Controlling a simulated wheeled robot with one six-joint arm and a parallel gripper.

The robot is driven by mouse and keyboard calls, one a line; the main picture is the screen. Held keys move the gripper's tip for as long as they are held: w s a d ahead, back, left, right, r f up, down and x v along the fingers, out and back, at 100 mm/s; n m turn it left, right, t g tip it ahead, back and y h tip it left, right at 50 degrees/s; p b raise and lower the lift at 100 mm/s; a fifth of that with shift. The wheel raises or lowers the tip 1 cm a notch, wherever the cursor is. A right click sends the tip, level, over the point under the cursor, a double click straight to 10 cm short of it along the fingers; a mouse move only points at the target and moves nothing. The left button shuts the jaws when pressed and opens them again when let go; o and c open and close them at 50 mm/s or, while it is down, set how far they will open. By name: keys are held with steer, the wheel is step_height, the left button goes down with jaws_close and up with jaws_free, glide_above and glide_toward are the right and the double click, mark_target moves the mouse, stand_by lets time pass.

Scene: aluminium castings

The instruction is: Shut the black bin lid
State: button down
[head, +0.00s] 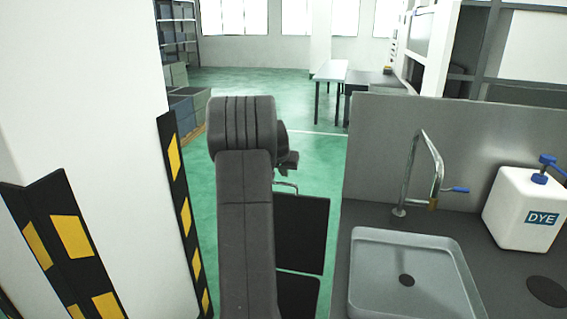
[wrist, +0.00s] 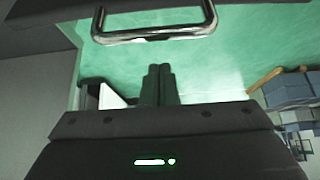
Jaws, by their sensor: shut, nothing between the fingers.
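The black bin shows in the head view as a flat black panel (head: 302,235) right of my arm, which looks like its lid. A second black panel (head: 298,296) lies below it, and my arm hides their left side. A chrome bar handle (head: 286,185) is at the upper panel's far edge. In the wrist view the handle (wrist: 155,36) crosses the top, on a dark edge. My gripper (wrist: 159,68) is shut and empty, its fingertips apart from the handle in the picture. The head view mostly hides it behind my arm. How far the lid stands open I cannot tell.
A grey counter with a sink (head: 407,285), a tap (head: 412,175) and a white dye jug (head: 527,210) stands on the right. A white pillar (head: 85,90) with black-yellow guards is close on the left. Green floor (head: 320,160) is free beyond.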

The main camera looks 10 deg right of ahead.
steer(key=s, duration=0.1)
steer(key=s+a, duration=0.1)
steer(key=shift+s+f, duration=0.15)
steer(key=shift+s, duration=0.2)
steer(key=shift+s+a+f, duration=0.1)
steer(key=shift+f, duration=0.05)
